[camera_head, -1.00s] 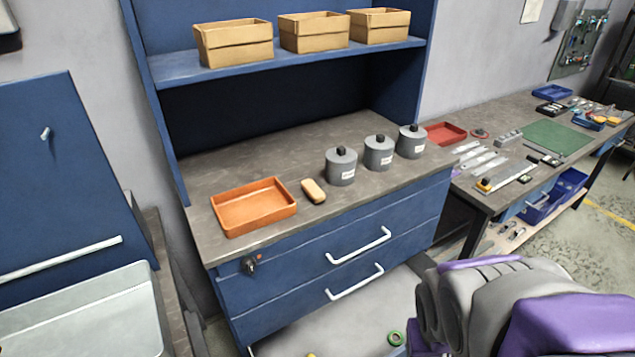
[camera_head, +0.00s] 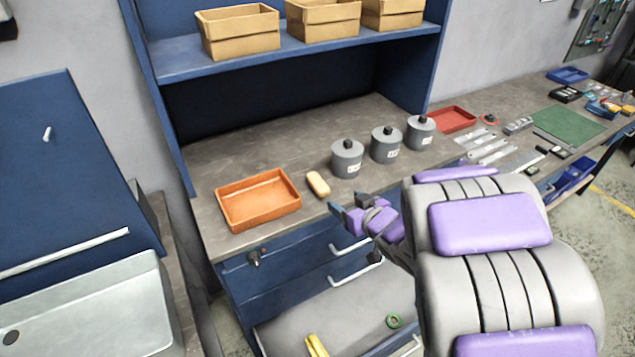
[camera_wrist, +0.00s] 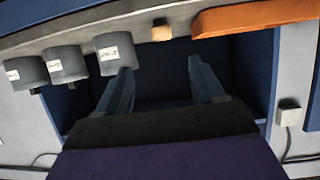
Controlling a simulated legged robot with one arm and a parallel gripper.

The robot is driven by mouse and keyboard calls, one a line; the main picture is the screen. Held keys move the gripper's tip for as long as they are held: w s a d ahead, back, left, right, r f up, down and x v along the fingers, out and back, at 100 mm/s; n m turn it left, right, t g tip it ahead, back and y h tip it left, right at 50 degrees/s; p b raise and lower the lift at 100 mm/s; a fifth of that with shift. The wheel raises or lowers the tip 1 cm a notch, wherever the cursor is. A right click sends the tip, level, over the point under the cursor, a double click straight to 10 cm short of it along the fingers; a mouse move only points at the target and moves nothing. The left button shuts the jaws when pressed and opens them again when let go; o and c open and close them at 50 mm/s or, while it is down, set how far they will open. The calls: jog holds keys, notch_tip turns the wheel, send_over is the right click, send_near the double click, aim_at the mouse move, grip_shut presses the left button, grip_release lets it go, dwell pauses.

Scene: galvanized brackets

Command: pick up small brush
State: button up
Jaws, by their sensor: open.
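The small brush (camera_head: 318,184) shows as a tan, rounded block lying on the grey-brown worktop between the orange tray and the grey canisters; no bristles can be made out. In the wrist view the brush (camera_wrist: 161,32) is at the top middle, beyond the fingertips. My gripper (camera_head: 348,204) is open and empty, at the front edge of the worktop, a little right of the brush and nearer the camera. In the wrist view the open fingers of my gripper (camera_wrist: 160,68) point toward the brush with a clear gap between them and touch nothing visible.
An orange tray (camera_head: 226,213) stands left of the brush. Grey lidded canisters (camera_head: 347,160) stand in a row to its right. Wooden boxes (camera_head: 240,33) sit on the blue shelf (camera_head: 180,61) above. Blue drawers with white handles (camera_head: 349,247) are below. The worktop behind the brush is clear.

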aim_at(320, 184)
jog(key=p+x, duration=0.1)
jog(key=x, duration=1)
jog(key=shift+w+a+f, duration=0.2)
jog(key=shift+a, duration=0.1)
jog(key=shift+r+b+x, duration=0.15)
jog(key=shift+b+x, duration=0.15)
jog(key=shift+x, duration=1.15)
jog(key=shift+r+b+x, duration=0.1)
jog(key=shift+b+x, duration=0.2)
jog(key=shift+x, duration=1.1)
jog(key=shift+w+a, duration=0.1)
jog(key=shift+a, duration=0.05)
jog(key=c, duration=1.1)
jog(key=shift+o, duration=0.2)
